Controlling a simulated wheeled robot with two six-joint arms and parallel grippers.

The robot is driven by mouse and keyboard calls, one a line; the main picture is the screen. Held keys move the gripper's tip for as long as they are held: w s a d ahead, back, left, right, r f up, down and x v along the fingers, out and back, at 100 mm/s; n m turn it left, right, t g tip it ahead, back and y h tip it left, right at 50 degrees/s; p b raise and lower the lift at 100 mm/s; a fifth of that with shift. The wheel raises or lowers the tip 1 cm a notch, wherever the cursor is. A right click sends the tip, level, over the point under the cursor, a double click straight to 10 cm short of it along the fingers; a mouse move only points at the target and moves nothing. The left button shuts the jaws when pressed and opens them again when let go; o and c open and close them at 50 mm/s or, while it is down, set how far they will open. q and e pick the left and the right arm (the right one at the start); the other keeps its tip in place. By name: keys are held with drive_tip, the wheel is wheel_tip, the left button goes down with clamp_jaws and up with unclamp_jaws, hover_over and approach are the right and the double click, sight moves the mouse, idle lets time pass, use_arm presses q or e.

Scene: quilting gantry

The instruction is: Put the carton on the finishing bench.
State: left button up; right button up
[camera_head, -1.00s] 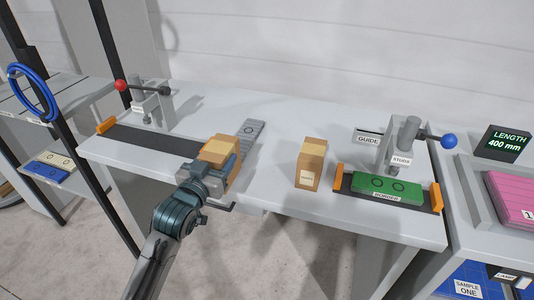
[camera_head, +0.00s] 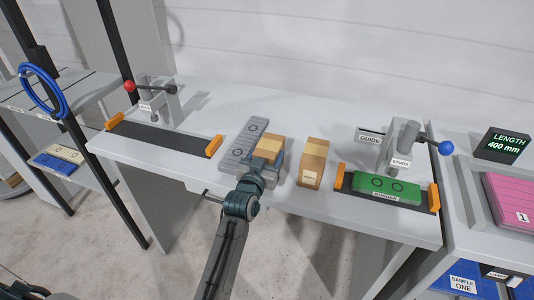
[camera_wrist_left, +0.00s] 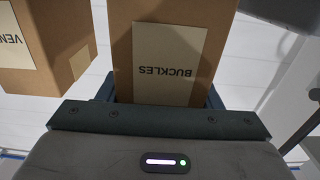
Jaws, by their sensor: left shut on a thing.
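My left gripper (camera_head: 264,166) is shut on a brown carton (camera_head: 269,146). In the left wrist view the held carton (camera_wrist_left: 172,30) fills the space between the fingers and has a label reading BUCKLES. In the head view the gripper hides its lower front, and I cannot tell whether it touches the white bench (camera_head: 285,118) below. A second brown carton (camera_head: 313,158) stands upright on the bench just right of it; in the left wrist view this carton (camera_wrist_left: 48,35) shows at upper left, its label partly cut off. My right gripper is not in view.
A grey block with rings (camera_head: 240,140) lies left of the held carton. A black strip with orange ends (camera_head: 160,135) and a red-knobbed clamp (camera_head: 152,98) are further left. A green block (camera_head: 385,190) sits under a blue-knobbed clamp (camera_head: 410,145) at right. Bench behind the cartons is clear.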

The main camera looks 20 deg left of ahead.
use_arm(q)
drive_tip(key=shift+f, duration=0.15)
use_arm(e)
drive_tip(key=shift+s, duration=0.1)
use_arm(q)
drive_tip(key=shift+f, duration=0.1)
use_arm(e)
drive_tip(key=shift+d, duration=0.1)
use_arm(q)
drive_tip(key=o, duration=1.1)
drive_tip(key=shift+o, duration=0.2)
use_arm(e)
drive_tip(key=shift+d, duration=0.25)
use_arm(q)
drive_tip(key=shift+s, duration=0.1)
